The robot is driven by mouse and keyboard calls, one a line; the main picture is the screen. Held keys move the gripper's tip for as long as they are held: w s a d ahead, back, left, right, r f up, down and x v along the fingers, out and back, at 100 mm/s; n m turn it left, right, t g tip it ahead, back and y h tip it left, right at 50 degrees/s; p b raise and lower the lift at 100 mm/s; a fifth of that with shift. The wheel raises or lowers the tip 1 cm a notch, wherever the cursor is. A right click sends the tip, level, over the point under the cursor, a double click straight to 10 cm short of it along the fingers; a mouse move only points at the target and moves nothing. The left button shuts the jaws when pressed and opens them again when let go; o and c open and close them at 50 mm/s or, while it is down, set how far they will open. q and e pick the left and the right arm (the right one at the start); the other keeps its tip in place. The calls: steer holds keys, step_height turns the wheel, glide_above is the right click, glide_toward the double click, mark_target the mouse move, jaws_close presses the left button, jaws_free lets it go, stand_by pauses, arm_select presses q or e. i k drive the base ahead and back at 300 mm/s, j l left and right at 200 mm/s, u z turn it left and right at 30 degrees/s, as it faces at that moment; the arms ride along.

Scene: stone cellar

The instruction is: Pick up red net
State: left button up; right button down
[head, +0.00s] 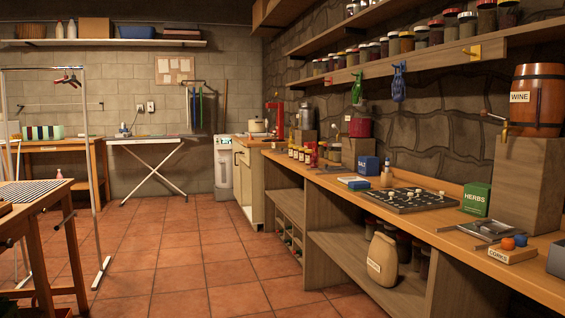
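I cannot make out a red net in the head view. A green net (357,88) and a blue net (398,84) hang bunched from hooks on the edge of the lower wall shelf at the right. A yellow hook (473,52) farther right on that edge is bare. Neither of my grippers shows.
A long wooden counter (338,179) runs along the right wall, with a dark peg board (401,200), a green herbs box (476,199) and a wine barrel (537,100). A table (40,200) and clothes rack (98,190) stand left. The tiled floor (190,260) between is clear.

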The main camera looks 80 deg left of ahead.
mark_target(313, 159)
steer(key=u, duration=2.65)
